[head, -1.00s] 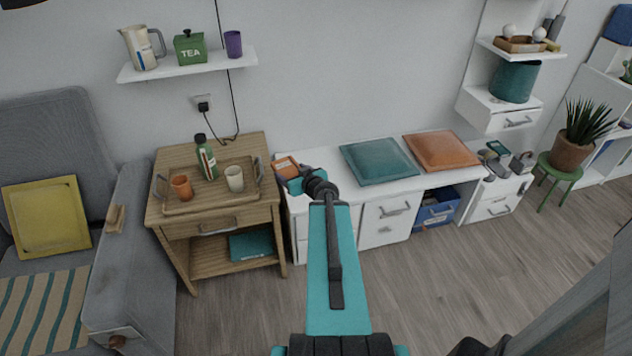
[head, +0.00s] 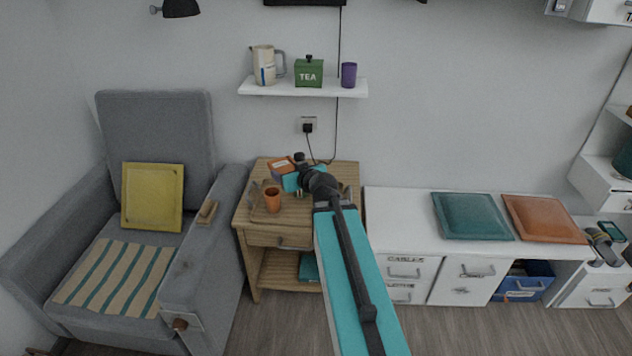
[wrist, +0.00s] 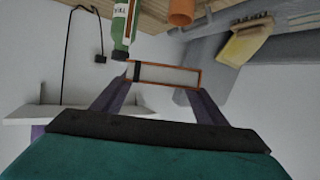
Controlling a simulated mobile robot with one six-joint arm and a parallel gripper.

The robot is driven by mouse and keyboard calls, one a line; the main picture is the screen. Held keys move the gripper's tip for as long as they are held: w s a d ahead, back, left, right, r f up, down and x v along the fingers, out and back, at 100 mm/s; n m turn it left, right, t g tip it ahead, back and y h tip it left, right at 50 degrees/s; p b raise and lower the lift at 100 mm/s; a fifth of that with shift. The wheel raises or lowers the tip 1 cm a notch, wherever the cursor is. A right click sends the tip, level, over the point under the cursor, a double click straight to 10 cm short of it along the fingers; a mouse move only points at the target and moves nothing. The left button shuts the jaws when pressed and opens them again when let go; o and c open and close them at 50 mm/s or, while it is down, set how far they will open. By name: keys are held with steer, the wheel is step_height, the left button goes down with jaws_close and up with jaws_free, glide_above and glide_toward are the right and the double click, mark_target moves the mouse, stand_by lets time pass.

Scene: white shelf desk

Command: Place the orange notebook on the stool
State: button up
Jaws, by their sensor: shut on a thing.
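The orange notebook (head: 280,166) is held in front of my arm in the head view, with a pale label on its cover. In the wrist view the notebook (wrist: 170,76) shows end-on, with orange cover edges, pale pages and a dark band. My gripper (wrist: 160,82) is shut on it, one finger at each side. In the head view my gripper (head: 296,180) is partly hidden by my wrist and appears over the wooden side table. The notebook seems to be in the air. No stool shows in the current views.
A wooden side table (head: 262,240) bears an orange cup (head: 272,200); a green bottle (wrist: 122,25) stands close to the notebook in the wrist view. A grey armchair (head: 155,115) is left. A white cabinet (head: 395,205) with cushions is right. A wall shelf (head: 305,90) is above.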

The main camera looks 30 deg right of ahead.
steer(key=w+a+r+b, duration=0.1)
steer(key=a+r+b, duration=0.1)
steer(key=a, duration=0.5)
steer(key=w+a+r+b, duration=0.1)
steer(key=a+b, duration=0.3)
steer(key=a, duration=0.4)
steer(key=w+a+r+y+b, duration=0.1)
steer(key=a+b, duration=0.3)
steer(key=a, duration=0.4)
steer(key=shift+w+r+n, duration=0.4)
steer(key=shift+w+r, duration=0.45)
steer(key=shift+w, duration=0.05)
